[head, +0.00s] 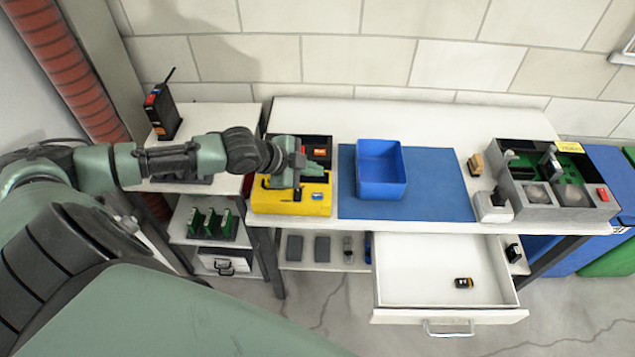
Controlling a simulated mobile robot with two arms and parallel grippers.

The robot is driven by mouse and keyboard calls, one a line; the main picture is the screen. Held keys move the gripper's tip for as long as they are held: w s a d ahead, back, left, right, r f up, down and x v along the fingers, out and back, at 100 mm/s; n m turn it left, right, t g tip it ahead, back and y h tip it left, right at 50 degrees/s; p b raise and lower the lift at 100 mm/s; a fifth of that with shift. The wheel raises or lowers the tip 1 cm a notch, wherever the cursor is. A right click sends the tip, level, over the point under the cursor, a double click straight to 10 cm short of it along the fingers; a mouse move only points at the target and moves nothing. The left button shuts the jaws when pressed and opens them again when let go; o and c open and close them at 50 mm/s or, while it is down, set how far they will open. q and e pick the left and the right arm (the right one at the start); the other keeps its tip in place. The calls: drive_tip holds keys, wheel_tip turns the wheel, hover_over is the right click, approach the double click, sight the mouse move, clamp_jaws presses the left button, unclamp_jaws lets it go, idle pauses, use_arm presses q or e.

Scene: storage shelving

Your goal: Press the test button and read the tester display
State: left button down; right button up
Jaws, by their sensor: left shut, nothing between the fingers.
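The yellow tester (275,205) sits at the left end of the white workbench. I cannot tell which is the display, and no reading is legible. My left gripper (298,192) reaches in from the left with its fingers shut and empty, pointing down over the tester's top. It hides part of the top, and I cannot see the test button or tell whether the fingertips touch the tester. My right gripper is not in view.
A blue bin (381,185) stands on a blue mat (435,190) right of the tester. A black tray (318,142) lies behind it. A grey fixture box (545,200) stands at the right. An open drawer (425,275) with a small battery-like item (463,283) juts out in front.

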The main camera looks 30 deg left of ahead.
use_arm(q)
drive_tip(key=b, duration=0.5)
hover_over(314, 197)
wheel_tip(314, 197, down, 5)
drive_tip(key=shift+f, duration=0.95)
drive_tip(key=shift+f, duration=0.15)
idle(0.8)
drive_tip(key=shift+f, duration=0.3)
drive_tip(key=shift+f, duration=0.4)
idle(0.5)
drive_tip(key=shift+r, duration=0.1)
drive_tip(key=shift+r+p, duration=0.75)
drive_tip(key=shift+p, duration=0.15)
